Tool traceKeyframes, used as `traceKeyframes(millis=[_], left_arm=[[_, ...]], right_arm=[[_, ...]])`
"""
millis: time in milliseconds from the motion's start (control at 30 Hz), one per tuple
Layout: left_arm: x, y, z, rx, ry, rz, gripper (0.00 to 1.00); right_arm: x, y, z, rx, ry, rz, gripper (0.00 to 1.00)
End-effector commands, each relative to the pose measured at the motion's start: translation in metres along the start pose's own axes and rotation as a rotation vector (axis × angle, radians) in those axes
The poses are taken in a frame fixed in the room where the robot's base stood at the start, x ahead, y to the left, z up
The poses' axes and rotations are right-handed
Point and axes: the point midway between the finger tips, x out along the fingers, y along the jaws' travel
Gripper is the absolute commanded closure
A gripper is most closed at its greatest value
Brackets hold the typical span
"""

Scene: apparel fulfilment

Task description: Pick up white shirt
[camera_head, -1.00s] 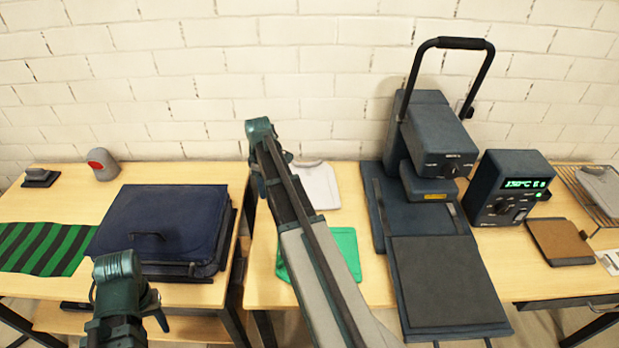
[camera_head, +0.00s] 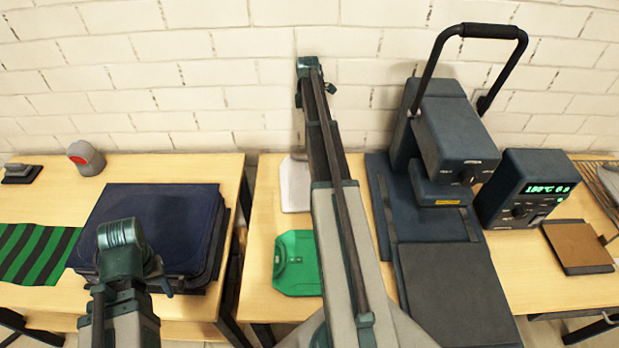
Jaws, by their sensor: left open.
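My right arm crosses in front and hides the right part of the white shirt. My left gripper (camera_head: 165,285) is low at the left, in front of the dark navy case, well left of the white shirt. It is open and mostly hidden by its own arm, with no cloth seen in it. My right gripper (camera_head: 316,88) is near the raised far end of the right arm, against the wall; its jaws cannot be made out.
A heat press (camera_head: 455,140) with a tall handle and its control box (camera_head: 527,190) stand to the right. A dark navy case (camera_head: 180,215), a green-and-black striped cloth (camera_head: 35,252) and a red-button device (camera_head: 86,157) are on the left table. A gap separates the tables.

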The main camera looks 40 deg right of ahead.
Motion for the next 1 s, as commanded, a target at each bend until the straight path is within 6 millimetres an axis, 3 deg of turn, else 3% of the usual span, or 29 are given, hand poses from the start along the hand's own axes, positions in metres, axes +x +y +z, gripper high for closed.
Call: traceKeyframes(millis=[167, 700, 1000], left_arm=[[0.013, 0.001, -0.001, 0.0, 0.0, 0.0, 0.53], [0.083, 0.008, -0.005, -0.001, 0.0, 0.0, 0.53], [0.087, 0.008, -0.005, -0.001, 0.0, 0.0, 0.53]], right_arm=[[0.013, 0.0, -0.001, 0.0, 0.0, 0.0, 0.47], [0.084, -0.001, -0.001, 0.0, 0.0, 0.0, 0.47], [0.087, -0.001, -0.001, 0.001, 0.0, 0.0, 0.47]])
